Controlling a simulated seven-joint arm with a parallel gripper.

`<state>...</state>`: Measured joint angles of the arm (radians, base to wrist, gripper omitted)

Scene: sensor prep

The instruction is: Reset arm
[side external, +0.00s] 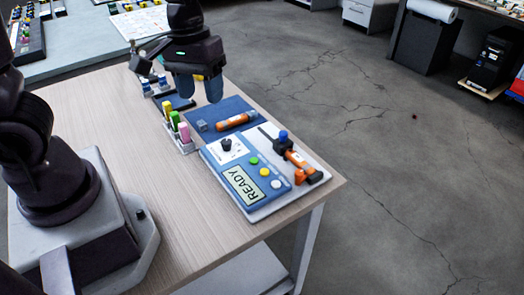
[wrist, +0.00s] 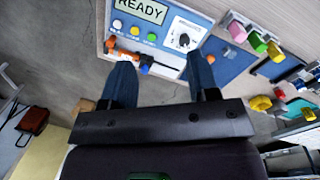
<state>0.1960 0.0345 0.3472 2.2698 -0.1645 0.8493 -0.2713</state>
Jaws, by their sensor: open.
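My gripper (side external: 199,90) hangs above the table beyond the panel in the side view, fingers pointing down, open and empty. In the wrist view, its two blue fingers (wrist: 160,72) are apart with nothing between them. A blue panel (side external: 216,165) carries a lit READY display (side external: 243,186), a black knob (side external: 226,145) and green, yellow and white buttons. Beside it on the same white base lies an orange and black arm-like piece (side external: 299,160) with a blue knob (side external: 283,136). This piece also shows in the wrist view (wrist: 126,53), close to the left finger.
A blue mat (side external: 222,108) holds an orange cylinder (side external: 236,122) and a grey cube (side external: 202,126). A small rack (side external: 184,147) holds green, yellow and pink pieces upright. The wooden table (side external: 110,110) is bare on the left; its right edge drops to the concrete floor.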

